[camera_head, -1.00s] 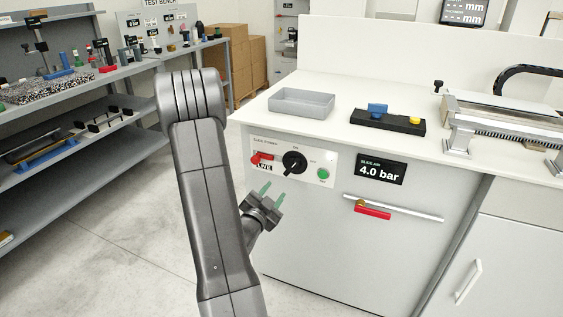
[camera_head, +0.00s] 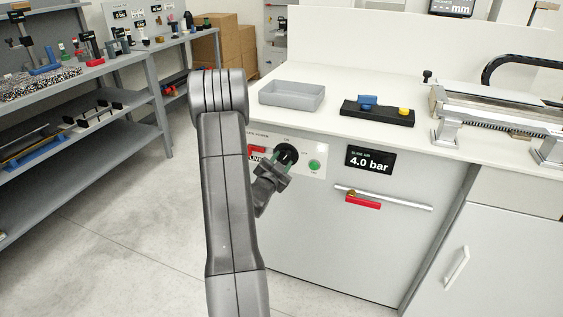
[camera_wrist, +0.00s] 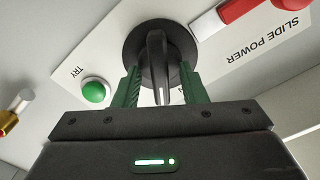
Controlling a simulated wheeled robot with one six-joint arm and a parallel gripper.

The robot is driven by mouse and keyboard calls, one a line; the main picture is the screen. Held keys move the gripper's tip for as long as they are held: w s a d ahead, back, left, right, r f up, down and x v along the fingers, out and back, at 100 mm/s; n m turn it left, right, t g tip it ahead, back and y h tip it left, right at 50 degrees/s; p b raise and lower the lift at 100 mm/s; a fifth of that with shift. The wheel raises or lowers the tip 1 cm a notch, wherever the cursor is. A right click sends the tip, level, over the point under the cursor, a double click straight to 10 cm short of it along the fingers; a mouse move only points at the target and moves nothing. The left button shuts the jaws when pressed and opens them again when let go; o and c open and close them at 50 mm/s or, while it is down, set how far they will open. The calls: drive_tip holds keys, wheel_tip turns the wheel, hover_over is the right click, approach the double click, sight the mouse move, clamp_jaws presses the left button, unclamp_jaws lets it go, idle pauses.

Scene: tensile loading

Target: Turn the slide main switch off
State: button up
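The slide main switch is a round black rotary knob with a raised bar handle (camera_wrist: 157,55), on the white "SLIDE POWER" panel (camera_wrist: 255,60). In the head view the black knob (camera_head: 288,149) shows just above my gripper (camera_head: 277,165), which partly covers it. In the wrist view my gripper (camera_wrist: 160,72) has its two green fingers on either side of the knob's handle. A narrow gap shows between each finger and the handle, so it looks open around it. The handle stands nearly upright in the wrist picture. The knob's position labels are mostly hidden.
A green button (camera_head: 315,165) marked TRY sits beside the knob, and a red part (camera_head: 257,149) on its other side. The "4.0 bar" display (camera_head: 370,160) and a rail with a red-handled valve (camera_head: 362,202) are further right. A grey tray (camera_head: 292,95) stands on the bench.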

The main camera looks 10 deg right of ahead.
clamp_jaws()
drive_tip(key=shift+f+b, duration=0.15)
drive_tip(key=shift+b, duration=0.35)
drive_tip(key=m+b, duration=0.1)
drive_tip(key=b, duration=0.2)
drive_tip(key=shift+f+m, duration=0.2)
drive_tip(key=shift+m, duration=0.2)
drive_tip(key=m+b, duration=0.9)
drive_tip(key=b, duration=0.7)
drive_tip(key=shift+m, duration=0.3)
drive_tip(key=shift+r+b, duration=0.15)
drive_tip(key=shift+b, duration=0.15)
